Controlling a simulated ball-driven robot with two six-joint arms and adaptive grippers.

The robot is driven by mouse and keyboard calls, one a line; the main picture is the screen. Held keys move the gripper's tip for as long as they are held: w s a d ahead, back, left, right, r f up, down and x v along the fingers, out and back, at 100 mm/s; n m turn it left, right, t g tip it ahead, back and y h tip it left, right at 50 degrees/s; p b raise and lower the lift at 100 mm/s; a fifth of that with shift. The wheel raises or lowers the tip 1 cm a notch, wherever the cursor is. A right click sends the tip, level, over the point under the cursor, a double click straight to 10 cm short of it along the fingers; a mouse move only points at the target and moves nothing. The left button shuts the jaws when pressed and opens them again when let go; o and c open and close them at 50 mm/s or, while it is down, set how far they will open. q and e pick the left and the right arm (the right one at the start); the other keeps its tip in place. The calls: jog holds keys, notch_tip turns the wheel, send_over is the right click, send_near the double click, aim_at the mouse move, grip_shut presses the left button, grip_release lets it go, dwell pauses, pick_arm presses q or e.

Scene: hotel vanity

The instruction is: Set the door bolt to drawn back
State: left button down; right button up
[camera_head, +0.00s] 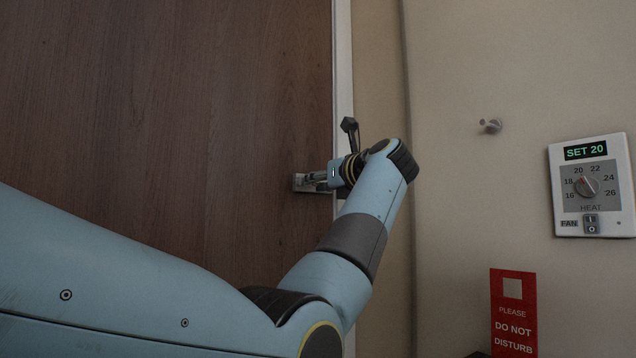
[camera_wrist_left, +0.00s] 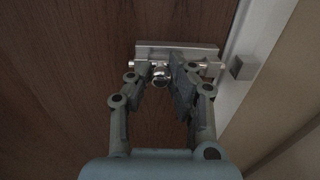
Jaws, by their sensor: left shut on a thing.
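The door bolt (camera_wrist_left: 205,52) is a silver metal plate with a rod and a round knob (camera_wrist_left: 160,79), mounted on the brown wooden door (camera_head: 170,90). In the head view the bolt (camera_head: 299,183) is partly hidden by my gripper. My left gripper (camera_wrist_left: 161,72) has its fingers on both sides of the knob and is shut on it. It also shows at the bolt in the head view (camera_head: 318,182). The rod's right end seems to stop near the plate's right edge, apart from the grey block (camera_wrist_left: 243,67) on the frame. My right gripper is out of view.
The white door frame (camera_head: 342,60) runs beside the bolt. On the wall to the right are a small peg (camera_head: 491,126), a heat thermostat (camera_head: 591,187) and a red do-not-disturb sign (camera_head: 513,315). The wall between frame and thermostat is mostly clear.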

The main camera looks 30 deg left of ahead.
pick_arm(q)
jog(key=shift+w+a+f, duration=0.1)
jog(key=shift+f, duration=0.05)
jog(key=c, duration=1.2)
grip_release()
jog(key=shift+s+a, duration=0.15)
jog(key=shift+s, duration=0.15)
jog(key=v, duration=1.2)
jog(key=shift+w, duration=0.2)
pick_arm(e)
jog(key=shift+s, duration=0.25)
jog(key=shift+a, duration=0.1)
